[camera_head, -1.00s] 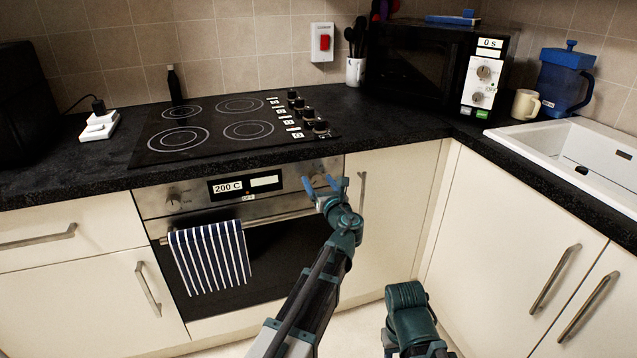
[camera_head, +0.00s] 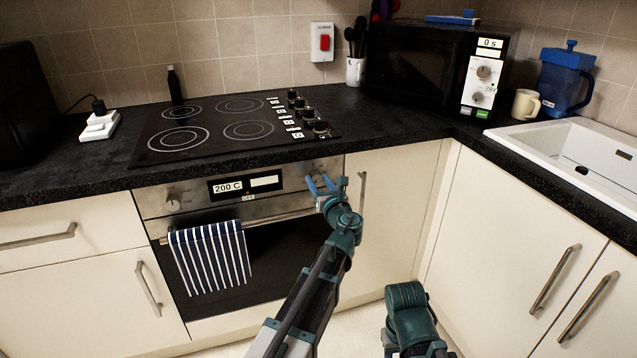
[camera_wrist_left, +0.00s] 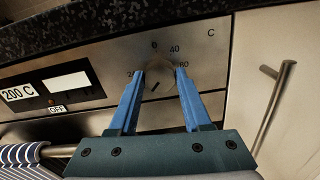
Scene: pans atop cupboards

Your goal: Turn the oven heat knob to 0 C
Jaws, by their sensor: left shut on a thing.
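The oven heat knob (camera_wrist_left: 158,80) is a round metal knob on the steel oven panel, with 0, 40, 80 and a partly covered number starting with 2 printed around it in the left wrist view. Its dark mark points to the lower left, away from the 0 at the top. My left gripper (camera_wrist_left: 159,72) has its blue fingers on either side of the knob, shut on it. In the head view the left gripper (camera_head: 327,184) is at the panel's right end. The oven display (camera_head: 227,187) reads 200 C, with OFF below. My right gripper is out of view.
A second oven knob (camera_head: 173,204) is at the panel's left end. A striped towel (camera_head: 210,258) hangs on the oven handle. The black worktop edge (camera_head: 240,161) runs just above the panel. A cupboard handle (camera_head: 362,192) is just right of the left gripper.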

